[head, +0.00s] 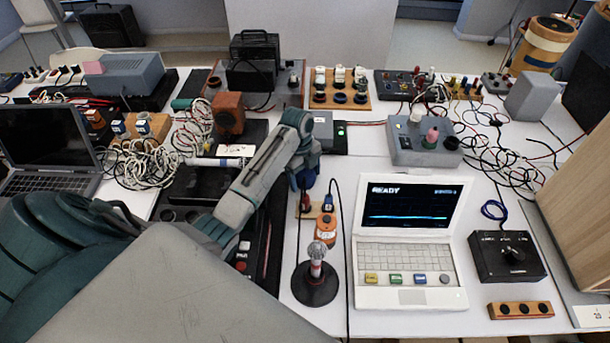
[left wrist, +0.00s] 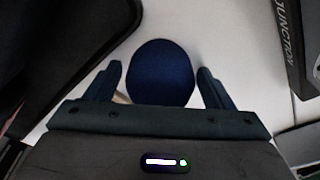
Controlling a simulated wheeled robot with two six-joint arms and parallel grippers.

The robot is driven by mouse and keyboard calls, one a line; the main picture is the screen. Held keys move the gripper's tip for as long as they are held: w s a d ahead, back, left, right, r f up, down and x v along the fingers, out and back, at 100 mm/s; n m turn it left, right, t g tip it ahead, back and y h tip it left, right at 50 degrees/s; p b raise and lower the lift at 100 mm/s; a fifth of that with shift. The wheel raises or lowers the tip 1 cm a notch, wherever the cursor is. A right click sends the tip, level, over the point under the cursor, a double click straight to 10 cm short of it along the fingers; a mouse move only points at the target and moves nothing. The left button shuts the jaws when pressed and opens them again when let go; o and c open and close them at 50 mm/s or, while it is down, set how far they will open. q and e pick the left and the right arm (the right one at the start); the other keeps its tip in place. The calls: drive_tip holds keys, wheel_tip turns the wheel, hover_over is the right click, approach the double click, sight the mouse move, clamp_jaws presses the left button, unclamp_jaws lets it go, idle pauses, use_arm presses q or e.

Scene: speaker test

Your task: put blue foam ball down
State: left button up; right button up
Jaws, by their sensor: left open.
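The blue foam ball (left wrist: 160,75) is dark blue and round, and sits between the two fingers of my left gripper (left wrist: 158,68) in the left wrist view. The fingers stand apart on either side of it, with narrow gaps showing. White table surface shows beyond the ball. In the head view my left arm reaches in from the left and bends down at the table's middle. Its gripper (head: 303,181) is mostly hidden by the arm, with a little blue showing there. I cannot tell whether the ball touches the table. My right gripper is not in view.
A white laptop (head: 410,255) stands right of the gripper. An orange round item (head: 325,232) and a microphone on a black base (head: 315,287) are in front. A grey junction box (head: 325,133) is behind. Tangled cables (head: 150,160) lie left.

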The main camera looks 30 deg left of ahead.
use_arm(q)
drive_tip(key=r, duration=0.2)
drive_tip(key=r+b, duration=0.1)
drive_tip(key=r, duration=0.2)
drive_tip(key=a+r, duration=0.1)
drive_tip(key=r, duration=0.1)
drive_tip(key=shift+w+a+r+b, duration=0.1)
drive_tip(key=shift+w+r+b, duration=0.1)
drive_tip(key=shift+r+b, duration=0.1)
wheel_tip(320, 180, up, 3)
drive_tip(key=p, duration=0.3)
drive_tip(key=shift+a+r, duration=0.1)
drive_tip(key=shift+a, duration=0.05)
drive_tip(key=shift+a+r+p, duration=0.15)
drive_tip(key=shift+r+p, duration=0.55)
drive_tip(key=shift+p, duration=0.05)
drive_tip(key=shift+f, duration=0.1)
